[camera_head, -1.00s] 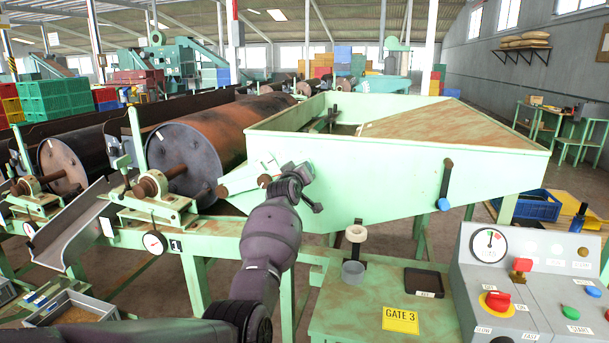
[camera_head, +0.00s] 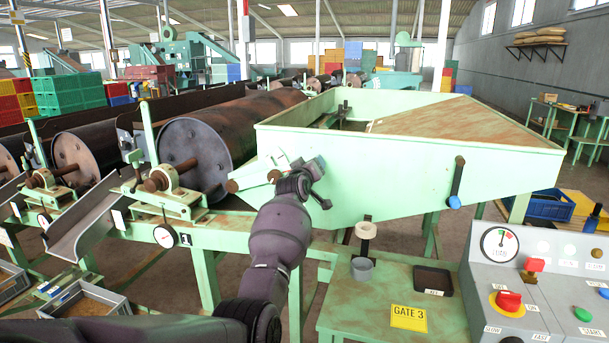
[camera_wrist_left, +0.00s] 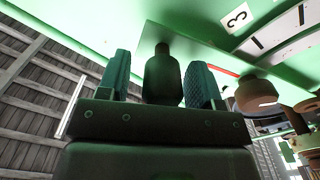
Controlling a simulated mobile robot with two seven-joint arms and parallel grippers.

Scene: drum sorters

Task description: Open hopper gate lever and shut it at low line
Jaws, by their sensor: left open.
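The green hopper (camera_head: 400,180) fills the middle of the head view. My left gripper (camera_head: 320,184) is at its front wall, left of centre, with open fingers. In the left wrist view, a dark rounded handle (camera_wrist_left: 163,80) stands between the two teal finger pads of my left gripper (camera_wrist_left: 160,78), with gaps showing beside it. That handle is mostly hidden by my wrist in the head view. A separate blue-tipped lever (camera_head: 457,180) hangs on the hopper wall to the right, clear of my gripper. My right gripper is not in view.
A green stand with a yellow GATE 3 sign (camera_head: 408,318), a grey cup (camera_head: 362,269) and a black tray (camera_head: 433,281) is below right. A control panel (camera_head: 540,290) stands at the right. Rusty drums (camera_head: 195,155) and a chute (camera_head: 90,232) lie left.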

